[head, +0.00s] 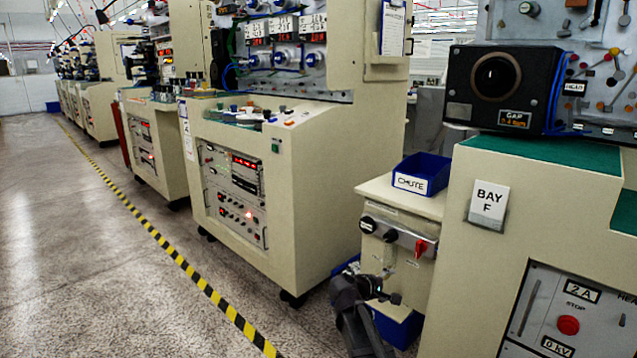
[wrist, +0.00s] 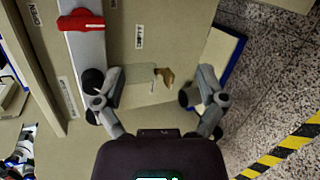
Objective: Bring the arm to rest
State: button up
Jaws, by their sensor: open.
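My gripper (head: 384,287) is low in front of the small cream cabinet (head: 398,211) between the large machines. In the wrist view my gripper (wrist: 160,82) has its two fingers spread apart, with nothing held between them. Behind the fingers is the cabinet front, with a red switch handle (wrist: 80,20), a black knob (wrist: 93,80) and a small brass-coloured fitting (wrist: 165,76). The red switch (head: 421,247) also shows in the head view, up and right of my gripper. Whether the fingers touch the panel cannot be told.
A blue bin labelled CHUTE (head: 420,174) stands on the cabinet. Another blue bin (head: 399,327) is below, beside my arm. The Bay F machine (head: 470,260) is close on the right, another machine (head: 285,180) on the left. Open floor lies left, crossed by a yellow-black stripe (head: 180,262).

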jog(key=s+d+f+m+g+y+p, duration=0.1)
jog(key=s+f+m+g+y, duration=0.25)
jog(key=s, duration=0.35)
jog(key=s+f+m+g+y, duration=0.2)
jog(key=s+f+m, duration=0.15)
jog(key=s, duration=0.25)
jog(key=s+a+f+m+g+y+p, duration=0.1)
jog(key=s+a+m+y, duration=0.15)
jog(key=s, duration=0.25)
jog(key=s+a+m+g+y+p, duration=0.1)
jog(key=s+a+y, duration=0.15)
jog(key=s, duration=0.25)
notch_tip(320, 180, up, 37)
jog(key=p, duration=3.7)
jog(key=shift+w+d+y, duration=0.2)
jog(key=shift+w+y, duration=0.05)
jog(key=shift+y, duration=0.1)
jog(key=shift+f+n, duration=0.1)
jog(key=shift+n, duration=0.15)
jog(key=c, duration=0.5)
jog(key=shift+o, duration=0.2)
jog(key=shift+d, duration=0.35)
